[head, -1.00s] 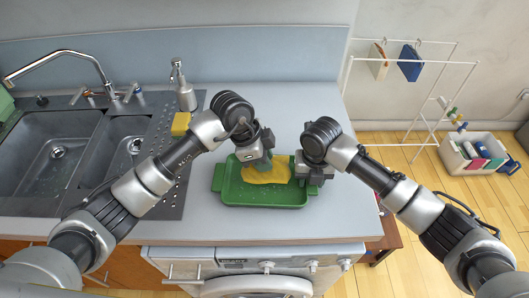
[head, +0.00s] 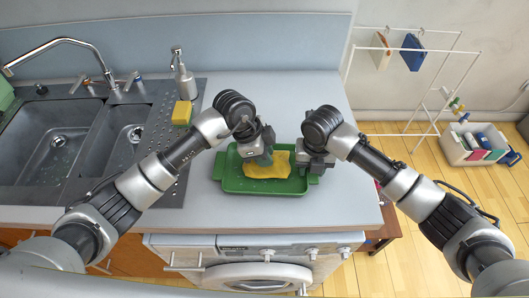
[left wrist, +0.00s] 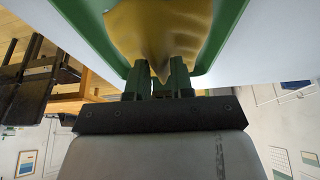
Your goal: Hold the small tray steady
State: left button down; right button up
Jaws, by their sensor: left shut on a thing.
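The small green tray (head: 232,184) lies on the counter near its front edge. A yellow cloth (head: 268,171) lies in it. My left gripper (head: 264,160) points down over the tray's middle at the cloth's back left edge. In the left wrist view, the fingers (left wrist: 160,84) are shut on the tip of the cloth (left wrist: 160,30), with the tray's green rim (left wrist: 88,35) around it. My right gripper (head: 311,171) is at the tray's right end, over the handle. Its fingers and their hold are mostly hidden.
A sink (head: 55,140) with a tap is at the left. A soap dispenser (head: 184,85) and a yellow sponge (head: 182,112) stand beside it. The counter (head: 290,215) is clear in front of the tray. A drying rack (head: 440,50) and a white bin (head: 472,143) are at the right.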

pick_arm(q)
jog(key=shift+f, duration=1.65)
jog(key=shift+a, duration=0.1)
